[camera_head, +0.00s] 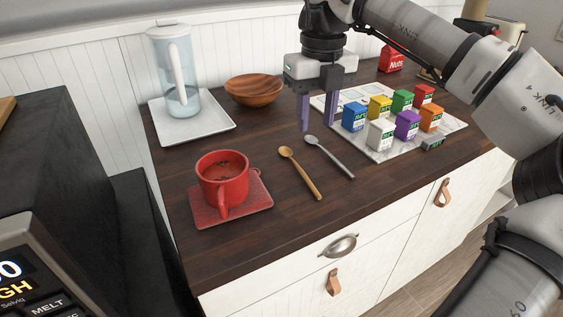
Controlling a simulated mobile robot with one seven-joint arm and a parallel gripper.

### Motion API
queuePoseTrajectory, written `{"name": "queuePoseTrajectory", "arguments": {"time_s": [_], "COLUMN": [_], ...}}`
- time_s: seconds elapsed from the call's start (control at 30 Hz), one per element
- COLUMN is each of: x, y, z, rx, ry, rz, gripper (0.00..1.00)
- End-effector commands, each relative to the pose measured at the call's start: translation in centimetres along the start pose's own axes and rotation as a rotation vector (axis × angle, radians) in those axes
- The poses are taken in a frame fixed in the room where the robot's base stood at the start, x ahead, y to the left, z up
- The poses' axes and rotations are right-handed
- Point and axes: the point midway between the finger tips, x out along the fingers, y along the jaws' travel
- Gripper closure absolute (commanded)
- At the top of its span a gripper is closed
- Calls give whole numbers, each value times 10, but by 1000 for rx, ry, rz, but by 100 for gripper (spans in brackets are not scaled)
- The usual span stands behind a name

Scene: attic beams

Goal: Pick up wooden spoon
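The wooden spoon (301,174) lies on the dark wooden counter, right of the red mug. Its bowl end points to the back left and its handle runs toward the front right. A grey metal spoon (330,157) lies beside it on the right, roughly parallel and apart from it. My gripper (317,128) points down above the counter, behind the two spoons. Its two purple fingers are apart, with nothing visible between them. The wooden spoon is in full view.
A red mug (222,178) stands on a red coaster (260,193) at left. A pitcher (176,75) stands on a white tray (215,127). A wooden bowl (255,91) is behind. Several coloured small cartons (380,134) stand on a pale tray (447,128) at right. The counter's front edge (330,214) is clear.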

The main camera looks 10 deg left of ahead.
Motion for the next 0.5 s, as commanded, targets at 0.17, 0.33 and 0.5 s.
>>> {"name": "queuePoseTrajectory", "arguments": {"time_s": [0.17, 0.33, 0.5], "x": [2, 30, 62], "y": [-4, -4, -3], "z": [-2, -2, -2], "rx": [10, 8, 7], "ry": [5, 7, 6], "rz": [-8, -5, -6], "gripper": [63, 63, 63]}}
